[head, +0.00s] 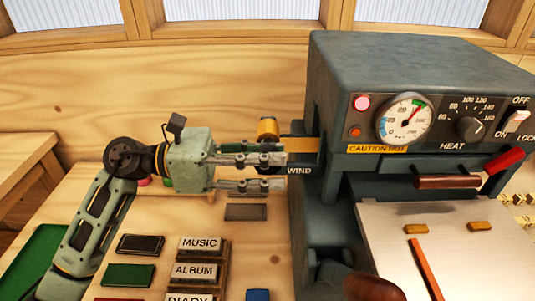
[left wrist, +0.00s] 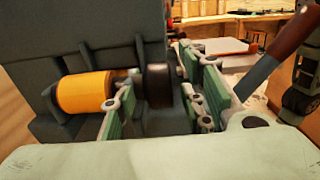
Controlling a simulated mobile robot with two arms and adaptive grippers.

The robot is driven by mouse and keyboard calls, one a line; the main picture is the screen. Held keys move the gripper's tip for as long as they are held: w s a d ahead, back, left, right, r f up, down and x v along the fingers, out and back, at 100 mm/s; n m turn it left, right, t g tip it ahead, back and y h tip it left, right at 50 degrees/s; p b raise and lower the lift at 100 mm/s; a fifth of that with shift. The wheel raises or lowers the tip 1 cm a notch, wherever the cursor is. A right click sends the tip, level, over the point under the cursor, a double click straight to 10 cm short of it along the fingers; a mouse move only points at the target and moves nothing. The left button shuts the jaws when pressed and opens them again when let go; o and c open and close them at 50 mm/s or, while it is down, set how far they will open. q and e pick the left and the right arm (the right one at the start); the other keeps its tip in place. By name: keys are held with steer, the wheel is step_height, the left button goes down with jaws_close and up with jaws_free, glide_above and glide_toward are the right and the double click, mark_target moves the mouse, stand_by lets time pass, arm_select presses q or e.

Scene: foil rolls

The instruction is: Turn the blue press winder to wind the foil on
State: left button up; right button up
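The big blue-grey press (head: 415,60) stands at the right of the head view, with the label WIND on its left side. Beside the label is a gold foil roll (head: 267,128), which also shows in the left wrist view (left wrist: 85,93). The dark winder knob (left wrist: 158,85) sits just right of the roll in the left wrist view. My left gripper (head: 284,172) reaches it from the left. Its fingers (left wrist: 160,105) are parted, one on each side of the knob, with a visible gap on the left; contact on the right is unclear. My right gripper is not in view.
Blocks labelled MUSIC (head: 200,244) and ALBUM (head: 194,271) and small coloured pads (head: 128,274) lie on the wooden table below my left arm. A round brown handle (head: 372,287) juts out at the press's front. The panel reads CAUTION HOT.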

arm_select(q)
steer(key=shift+c, duration=0.3)
jaws_close()
steer(key=shift+r+y, duration=0.1)
steer(key=shift+y, duration=0.2)
steer(key=shift+r+y+p, duration=0.15)
steer(key=shift+y+p, duration=0.65)
steer(key=shift+y, duration=0.1)
steer(key=y+p, duration=0.2)
steer(key=y, duration=0.1)
steer(key=shift+y, duration=0.3)
steer(key=y+p, duration=0.1)
steer(key=y, duration=0.2)
steer(key=shift+d+y, duration=0.15)
steer(key=shift+y, duration=0.15)
steer(key=shift+f+y+p, duration=0.2)
steer(key=shift+y+p, duration=0.25)
steer(key=shift+y, duration=1.05)
